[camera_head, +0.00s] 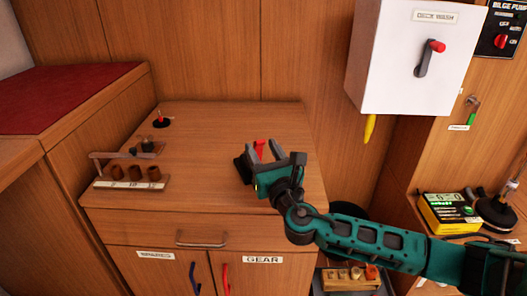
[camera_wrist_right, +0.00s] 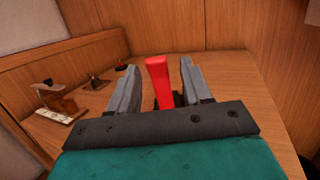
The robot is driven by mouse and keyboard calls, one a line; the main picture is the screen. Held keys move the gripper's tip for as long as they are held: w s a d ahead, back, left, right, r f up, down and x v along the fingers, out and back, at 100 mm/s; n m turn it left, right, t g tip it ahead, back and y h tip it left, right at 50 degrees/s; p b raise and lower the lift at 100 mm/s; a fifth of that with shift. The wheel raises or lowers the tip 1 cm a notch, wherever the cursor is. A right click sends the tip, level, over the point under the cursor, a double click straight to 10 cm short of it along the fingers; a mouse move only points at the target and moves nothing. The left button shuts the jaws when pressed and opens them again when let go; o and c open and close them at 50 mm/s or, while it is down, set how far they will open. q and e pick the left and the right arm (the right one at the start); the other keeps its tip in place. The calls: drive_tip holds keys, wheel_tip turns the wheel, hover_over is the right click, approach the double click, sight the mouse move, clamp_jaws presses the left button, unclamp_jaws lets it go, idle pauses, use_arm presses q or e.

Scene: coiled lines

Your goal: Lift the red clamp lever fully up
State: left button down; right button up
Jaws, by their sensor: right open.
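The red clamp lever (camera_head: 259,149) stands up from the wooden cabinet top, partly hidden behind my right gripper (camera_head: 280,155). In the right wrist view the red lever (camera_wrist_right: 160,80) shows between the two grey fingers of my right gripper (camera_wrist_right: 158,80), with a gap on each side. The fingers are open and flank the lever. The lever's base is hidden by the gripper body, and a dark block (camera_head: 243,168) shows beside the gripper. My left gripper is not in view.
A rack with brown cups (camera_head: 133,172) stands at the left of the cabinet top (camera_head: 215,130). A small red-topped knob (camera_head: 161,121) is behind it. A white deck wash box (camera_head: 410,60) hangs at the right, above a yellow-and-black device (camera_head: 449,213).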

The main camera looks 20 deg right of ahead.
drive_tip(key=shift+s, duration=0.15)
use_arm(q)
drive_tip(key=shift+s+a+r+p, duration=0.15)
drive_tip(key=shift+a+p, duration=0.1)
drive_tip(key=shift+p, duration=0.45)
use_arm(e)
drive_tip(key=s+f, duration=0.2)
drive_tip(key=s, duration=1)
drive_tip(key=shift+s+a+f, duration=0.2)
drive_tip(key=shift+a, duration=0.2)
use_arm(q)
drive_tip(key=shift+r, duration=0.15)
use_arm(e)
drive_tip(key=shift+f, duration=0.1)
